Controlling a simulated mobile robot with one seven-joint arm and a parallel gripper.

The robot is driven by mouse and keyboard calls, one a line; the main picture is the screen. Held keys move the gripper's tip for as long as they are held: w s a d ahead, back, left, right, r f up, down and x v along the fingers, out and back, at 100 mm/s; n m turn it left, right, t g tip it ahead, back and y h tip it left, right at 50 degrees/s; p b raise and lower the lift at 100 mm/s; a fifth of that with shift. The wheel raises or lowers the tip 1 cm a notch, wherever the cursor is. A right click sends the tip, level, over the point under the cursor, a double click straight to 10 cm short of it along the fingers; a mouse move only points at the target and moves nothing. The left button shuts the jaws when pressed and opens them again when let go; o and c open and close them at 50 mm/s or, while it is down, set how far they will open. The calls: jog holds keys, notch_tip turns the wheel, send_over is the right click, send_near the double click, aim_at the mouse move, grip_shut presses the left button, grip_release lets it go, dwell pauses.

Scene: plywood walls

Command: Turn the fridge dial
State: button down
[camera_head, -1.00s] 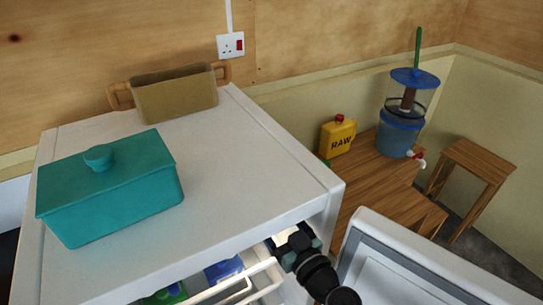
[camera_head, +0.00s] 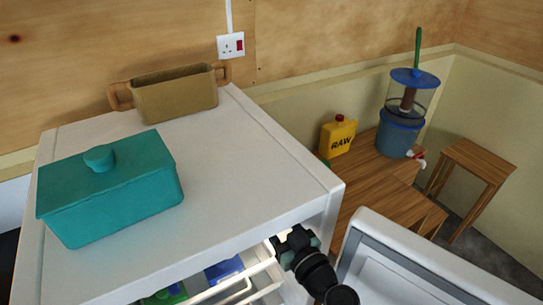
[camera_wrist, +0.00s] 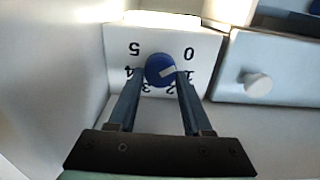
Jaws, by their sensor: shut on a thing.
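The fridge door (camera_head: 420,270) stands open at the right of my arm. A white wire shelf (camera_head: 240,285) lies below my gripper. A teal lidded box (camera_head: 110,190) and a tan basket (camera_head: 175,95) stand on the fridge. A white box with a round knob (camera_wrist: 258,85) is beside the dial.

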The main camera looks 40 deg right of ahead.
jog(key=n+p, duration=0.2)
jog(key=n, duration=0.8)
jog(key=n+p, duration=0.2)
jog(key=n, duration=0.9)
jog(key=n+p, duration=0.3)
jog(key=n, duration=0.8)
jog(key=shift+f, duration=0.4)
dwell(0.5)
jog(key=shift+a, duration=0.1)
dwell(0.5)
jog(key=shift+c, duration=1.7)
grip_release()
